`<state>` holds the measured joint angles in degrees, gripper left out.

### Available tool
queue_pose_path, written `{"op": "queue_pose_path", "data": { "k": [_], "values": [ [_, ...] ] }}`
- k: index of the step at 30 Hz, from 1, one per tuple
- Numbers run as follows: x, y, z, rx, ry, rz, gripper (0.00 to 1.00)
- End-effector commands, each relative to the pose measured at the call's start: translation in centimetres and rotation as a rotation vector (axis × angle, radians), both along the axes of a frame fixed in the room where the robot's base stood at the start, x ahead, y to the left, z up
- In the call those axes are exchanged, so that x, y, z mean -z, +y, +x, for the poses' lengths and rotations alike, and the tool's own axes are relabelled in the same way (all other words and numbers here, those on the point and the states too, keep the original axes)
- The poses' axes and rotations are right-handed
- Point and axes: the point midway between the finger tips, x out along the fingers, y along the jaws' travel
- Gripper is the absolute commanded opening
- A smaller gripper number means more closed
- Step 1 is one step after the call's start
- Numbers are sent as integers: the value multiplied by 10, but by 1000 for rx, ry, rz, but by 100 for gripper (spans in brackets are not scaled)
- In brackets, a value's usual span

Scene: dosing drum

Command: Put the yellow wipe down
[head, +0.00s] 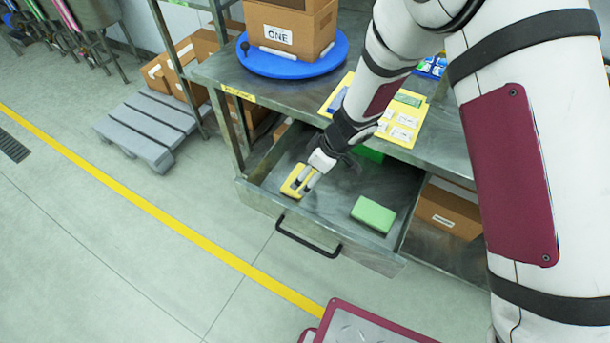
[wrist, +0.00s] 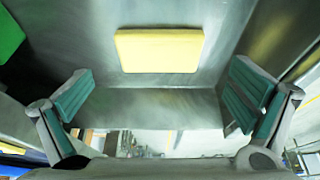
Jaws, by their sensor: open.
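The yellow wipe (head: 297,182) is a flat yellow block lying in the open metal drawer (head: 330,212), near its left front corner. It also shows in the wrist view (wrist: 159,50), flat on the drawer floor, beyond and between my fingers. My gripper (head: 308,178) is over the wipe inside the drawer. In the wrist view the two fingers (wrist: 160,103) are wide apart with nothing between the pads. I cannot tell the exact gap between fingertips and wipe.
A light green block (head: 373,214) lies to the right in the drawer. A darker green thing (head: 368,154) is at its back. A box marked ONE (head: 290,28) stands on a blue disc on the bench. A yellow board (head: 402,122) lies on the bench above the drawer.

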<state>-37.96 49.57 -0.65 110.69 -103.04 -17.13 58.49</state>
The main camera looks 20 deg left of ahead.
Motion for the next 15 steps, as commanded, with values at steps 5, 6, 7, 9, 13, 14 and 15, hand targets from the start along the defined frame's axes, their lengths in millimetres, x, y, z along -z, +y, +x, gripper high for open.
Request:
{"op": "queue_pose_path", "data": {
  "k": [5,6,7,9,13,14,15],
  "values": [
    [-35,-13,-2,-1,-1,1,100],
    [-40,-16,-2,0,-2,0,100],
    [-44,-17,-3,-1,-1,0,100],
    [-51,-20,-3,-1,-1,1,100],
    [-58,-23,-3,0,0,-1,100],
    [-58,-24,-3,0,0,-1,100],
    [-59,-24,-3,0,1,-1,100]
  ]
}}
